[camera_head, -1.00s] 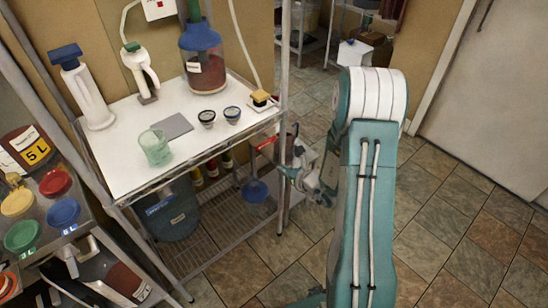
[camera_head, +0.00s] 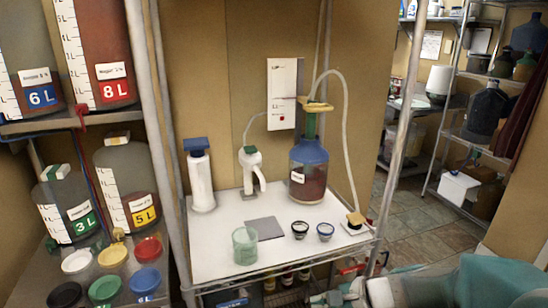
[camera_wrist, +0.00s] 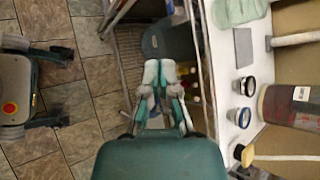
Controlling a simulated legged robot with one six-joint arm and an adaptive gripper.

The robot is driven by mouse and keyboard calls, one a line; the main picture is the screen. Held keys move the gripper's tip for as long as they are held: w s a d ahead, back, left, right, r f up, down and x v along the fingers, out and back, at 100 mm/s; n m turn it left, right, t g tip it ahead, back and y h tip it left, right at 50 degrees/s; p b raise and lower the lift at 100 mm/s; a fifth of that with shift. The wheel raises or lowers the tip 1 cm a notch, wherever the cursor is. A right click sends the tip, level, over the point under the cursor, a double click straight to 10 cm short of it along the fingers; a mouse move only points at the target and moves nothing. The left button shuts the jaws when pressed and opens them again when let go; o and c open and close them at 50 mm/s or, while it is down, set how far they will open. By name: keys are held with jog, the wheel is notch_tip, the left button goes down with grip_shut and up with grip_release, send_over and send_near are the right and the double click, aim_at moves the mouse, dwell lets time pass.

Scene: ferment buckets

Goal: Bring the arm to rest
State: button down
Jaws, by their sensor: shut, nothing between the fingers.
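My gripper (camera_wrist: 160,78) is shut and empty in the middle of the wrist view, its pale fingertips together. It hangs in the air beside the white-topped rack, with the lower wire shelf and a dark bucket (camera_wrist: 168,42) beyond it. In the head view my green and white arm (camera_head: 490,284) lies low across the bottom right corner, mostly cut off by the frame edge. The gripper is hard to make out there.
Labelled buckets stand on the left rack.

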jog(key=s+d+r+n+h, duration=0.3)
jog(key=s+r+n+h, duration=0.1)
jog(key=s+n, duration=0.2)
jog(key=s+d+r+n+t+h, duration=0.1)
jog(key=s+d+r+n+h, duration=0.2)
jog(key=s+r+n+h, duration=0.2)
jog(key=shift+s+n+h, duration=0.3)
jog(key=shift+s+n, duration=0.9)
jog(key=shift+s, duration=0.45)
